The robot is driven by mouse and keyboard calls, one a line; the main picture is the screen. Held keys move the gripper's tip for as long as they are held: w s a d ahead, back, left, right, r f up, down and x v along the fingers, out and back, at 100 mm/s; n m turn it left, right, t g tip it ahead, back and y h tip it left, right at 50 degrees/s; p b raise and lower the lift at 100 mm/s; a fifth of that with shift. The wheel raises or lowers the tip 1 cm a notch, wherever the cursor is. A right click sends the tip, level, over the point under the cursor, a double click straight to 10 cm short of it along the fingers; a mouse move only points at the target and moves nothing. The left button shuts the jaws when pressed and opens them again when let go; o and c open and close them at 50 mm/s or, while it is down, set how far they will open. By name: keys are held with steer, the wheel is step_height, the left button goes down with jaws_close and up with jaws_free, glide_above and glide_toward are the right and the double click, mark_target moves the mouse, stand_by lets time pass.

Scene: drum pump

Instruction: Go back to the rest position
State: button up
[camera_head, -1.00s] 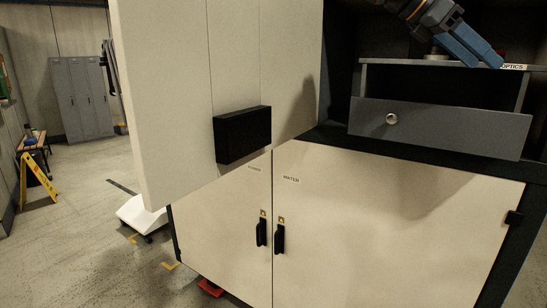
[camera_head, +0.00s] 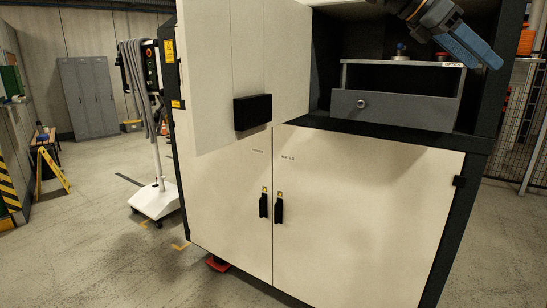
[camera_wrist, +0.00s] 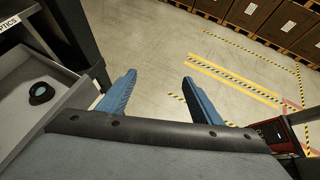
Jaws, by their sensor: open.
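My gripper (camera_head: 470,50) shows at the top right of the head view, in front of the open upper part of the cabinet. In the wrist view my gripper (camera_wrist: 160,90) has its two blue fingers well apart, with nothing but floor showing between them. It is open and empty. The drawer (camera_head: 392,109) labelled OPTICS stands in the cabinet, to the left of and below my gripper. In the wrist view the drawer's grey tray (camera_wrist: 22,122) lies left of the fingers, with a small black round part (camera_wrist: 41,92) in it.
The cabinet (camera_head: 360,200) has closed lower doors and an open upper door (camera_head: 207,80) at left. A white wheeled stand (camera_head: 158,198) is beside it. A yellow sign (camera_head: 55,168) and lockers (camera_head: 88,98) are farther left. Floor in front of the cabinet's left side is clear.

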steer(key=a+f+m+t+y+b, duration=0.1)
steer(key=a+f+m+y+b, duration=0.3)
steer(key=f, duration=1.2)
steer(key=a+f+t+y+b, duration=0.15)
steer(key=a+f, duration=0.45)
steer(key=f, duration=1)
steer(key=s+a+f+m+y+b, duration=0.1)
steer(key=s+a+f+m, duration=0.3)
steer(key=f, duration=0.4)
steer(key=s+a+f+m+y+b, duration=0.2)
steer(key=s+a+f+m, duration=0.2)
steer(key=f, duration=0.4)
steer(key=s+a+f+m+y+b, duration=0.1)
steer(key=s+a+f+m+y, duration=0.1)
steer(key=s+f, duration=0.4)
step_height(320, 180, down, 3)
steer(key=shift+a+f+m, duration=0.1)
steer(key=shift+a+m, duration=0.8)
steer(key=shift+a, duration=0.3)
steer(key=shift+s+y, duration=0.1)
steer(key=shift+y, duration=0.15)
